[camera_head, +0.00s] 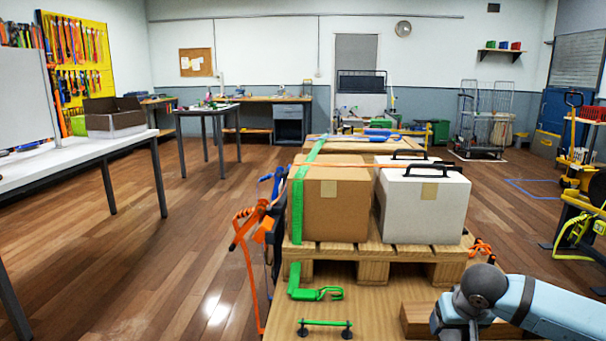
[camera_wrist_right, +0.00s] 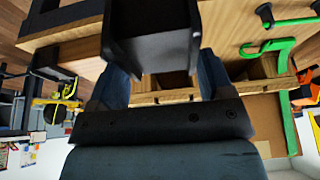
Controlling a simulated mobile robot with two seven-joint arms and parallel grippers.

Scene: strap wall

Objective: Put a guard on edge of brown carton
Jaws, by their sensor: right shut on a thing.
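The brown carton (camera_head: 337,212) stands on a wooden pallet (camera_head: 352,251), left of a white case (camera_head: 425,207). A green strap (camera_head: 297,205) runs over the carton's left side and down its front, ending in a green hook (camera_head: 318,294). A thin orange strap crosses the carton's top. My right gripper (camera_wrist_right: 162,80) is shut on a black, angular piece (camera_wrist_right: 150,35), which looks like a guard. In the head view the right arm is at the lower right, apart from the carton, and the held piece is not clear there. My left gripper is not in view.
Below the pallet is a wooden surface with a small green-and-black bar (camera_head: 324,324) and a wooden block (camera_head: 418,320). Orange straps (camera_head: 250,232) hang at the pallet's left. A white table (camera_head: 80,158) stands at left; the floor between is clear.

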